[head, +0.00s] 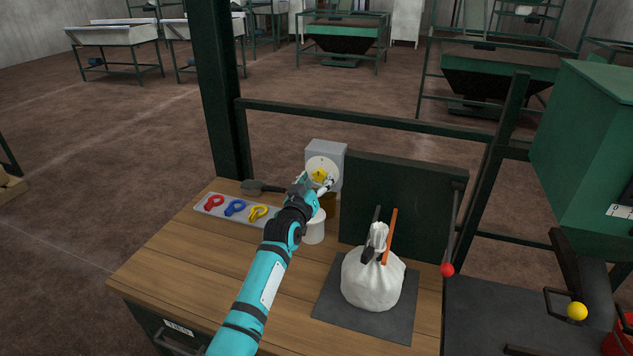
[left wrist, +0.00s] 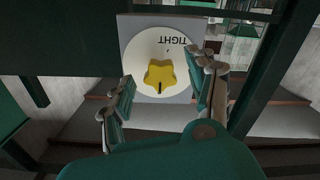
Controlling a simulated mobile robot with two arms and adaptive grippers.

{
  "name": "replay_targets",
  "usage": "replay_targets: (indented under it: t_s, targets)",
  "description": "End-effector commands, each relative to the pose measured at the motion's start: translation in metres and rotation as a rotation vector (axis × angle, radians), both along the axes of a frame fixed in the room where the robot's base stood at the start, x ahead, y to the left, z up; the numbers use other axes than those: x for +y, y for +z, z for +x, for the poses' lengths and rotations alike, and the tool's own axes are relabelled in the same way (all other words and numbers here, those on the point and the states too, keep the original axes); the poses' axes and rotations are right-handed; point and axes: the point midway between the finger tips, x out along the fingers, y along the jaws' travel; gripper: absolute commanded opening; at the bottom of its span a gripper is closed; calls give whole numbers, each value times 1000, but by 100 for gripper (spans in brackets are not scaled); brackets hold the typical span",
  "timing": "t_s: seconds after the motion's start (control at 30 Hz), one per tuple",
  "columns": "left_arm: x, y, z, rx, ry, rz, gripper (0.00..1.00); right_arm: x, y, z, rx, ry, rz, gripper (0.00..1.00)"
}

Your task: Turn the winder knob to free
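The winder is a grey box (head: 327,149) at the back of the wooden bench, with a round white dial and a yellow knob (head: 319,174) facing me. In the left wrist view the lobed yellow knob (left wrist: 159,72) sits at the centre of the white dial (left wrist: 135,58). The word TIGHT appears upside down at its upper right, and a dark mark on the knob points down. My left gripper (left wrist: 164,76) is open, its fingers spread to either side of the knob, with gaps showing between. Any free label is not visible. My right gripper is not in view.
A tray (head: 202,208) with red, blue and yellow rings lies left of my arm, near a dark brush (head: 262,187). A white pot (head: 315,232) stands close to my wrist. A tied white bag (head: 372,282) sits on a dark mat (head: 335,307). A dark upright panel (head: 395,205) stands behind it.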

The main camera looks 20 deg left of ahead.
Motion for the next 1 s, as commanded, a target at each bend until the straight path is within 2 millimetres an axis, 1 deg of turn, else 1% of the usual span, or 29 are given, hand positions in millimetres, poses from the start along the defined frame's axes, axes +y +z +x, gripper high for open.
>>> replay_targets:
  t_s: [0.17, 0.27, 0.37, 0.7, 0.83, 1.0]
  targets:
    - [0, 1, -2, -3, 1, 1, 58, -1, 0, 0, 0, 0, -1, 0]
    - [1, 0, -10, -2, 1, 1, 58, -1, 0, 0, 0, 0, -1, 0]
    - [1, 0, -25, -3, 1, 1, 58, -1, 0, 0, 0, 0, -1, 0]
    - [4, 0, -94, 0, 1, 0, 58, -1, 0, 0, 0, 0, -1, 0]
    - [4, 0, -111, 0, 0, 1, 58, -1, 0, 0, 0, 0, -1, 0]
    - [4, 0, -120, 0, 0, 1, 58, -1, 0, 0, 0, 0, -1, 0]
